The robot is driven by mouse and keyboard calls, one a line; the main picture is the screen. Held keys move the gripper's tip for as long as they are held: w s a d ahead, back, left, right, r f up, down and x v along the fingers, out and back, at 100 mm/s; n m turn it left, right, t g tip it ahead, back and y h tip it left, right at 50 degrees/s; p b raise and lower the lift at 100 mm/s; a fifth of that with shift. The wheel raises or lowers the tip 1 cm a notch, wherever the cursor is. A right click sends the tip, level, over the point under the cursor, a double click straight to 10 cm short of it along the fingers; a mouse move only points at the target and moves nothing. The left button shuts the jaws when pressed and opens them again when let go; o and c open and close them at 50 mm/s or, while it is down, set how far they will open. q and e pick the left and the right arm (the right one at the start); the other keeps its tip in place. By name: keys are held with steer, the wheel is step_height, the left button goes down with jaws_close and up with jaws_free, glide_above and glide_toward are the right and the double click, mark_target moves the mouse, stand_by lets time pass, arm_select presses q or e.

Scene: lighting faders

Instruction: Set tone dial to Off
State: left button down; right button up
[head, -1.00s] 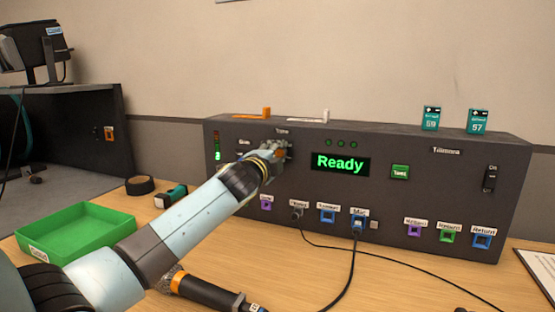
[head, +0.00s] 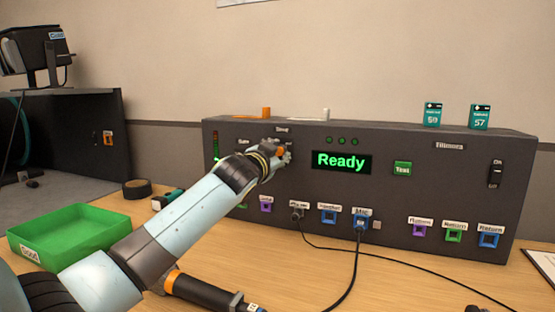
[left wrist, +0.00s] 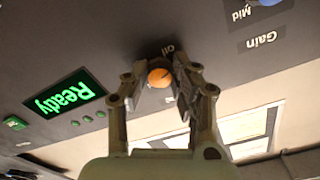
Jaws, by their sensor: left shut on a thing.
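The tone dial is a round orange knob (left wrist: 159,77) on the dark front panel. It shows in the left wrist view with a dark pointer line on it and a small label, seen upside down, beside it. My left gripper (left wrist: 156,88) is shut on this dial, with one finger on each side. In the head view my left gripper (head: 279,155) is at the panel under the "Tone" label (head: 283,129) and hides most of the dial. The exact pointer setting is hard to read. My right gripper is not in view.
The panel has a green "Ready" display (head: 341,161), a green test button (head: 403,168), a switch (head: 495,173) and coloured sockets with cables below. A green tray (head: 75,247) lies at the left.

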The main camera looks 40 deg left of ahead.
arm_select(q)
steer(key=n, duration=0.1)
steer(key=n+b, duration=0.1)
steer(key=n, duration=0.2)
steer(key=shift+f, duration=0.25)
steer(key=shift+n+b, duration=0.35)
steer(key=shift+n, duration=0.45)
steer(key=c, duration=1.5)
jaws_free()
steer(key=o, duration=0.4)
steer(key=shift+d+r, duration=0.1)
steer(key=v, duration=1.2)
